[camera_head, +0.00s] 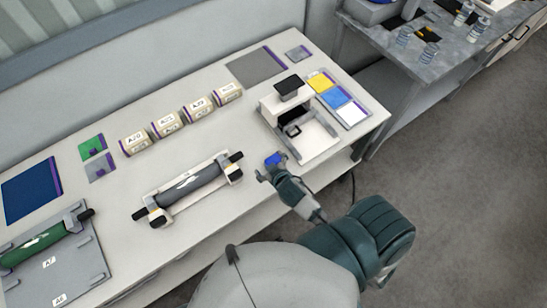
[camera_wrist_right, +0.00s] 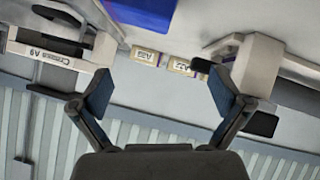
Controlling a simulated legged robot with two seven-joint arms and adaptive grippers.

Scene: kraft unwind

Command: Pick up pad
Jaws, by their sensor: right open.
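A small blue pad (camera_head: 272,159) with a purple edge lies near the table's front edge, between the dark roller's stand and the white press-like device. It also shows at the top of the right wrist view (camera_wrist_right: 142,12), cut off by the frame edge. My right gripper (camera_head: 272,167) is at the pad's near side, low over the table edge. In the right wrist view its two fingers (camera_wrist_right: 162,88) are spread wide with nothing between them. I cannot tell whether a finger touches the pad. My left gripper is not in view.
The white device (camera_head: 318,142) stands right of the gripper, and the roller stand (camera_head: 190,187) left. Several labelled boxes (camera_head: 168,124) line the back. Yellow, blue and white pads (camera_head: 336,97) lie at the right. The table (camera_head: 235,130) is bare between the boxes and the blue pad.

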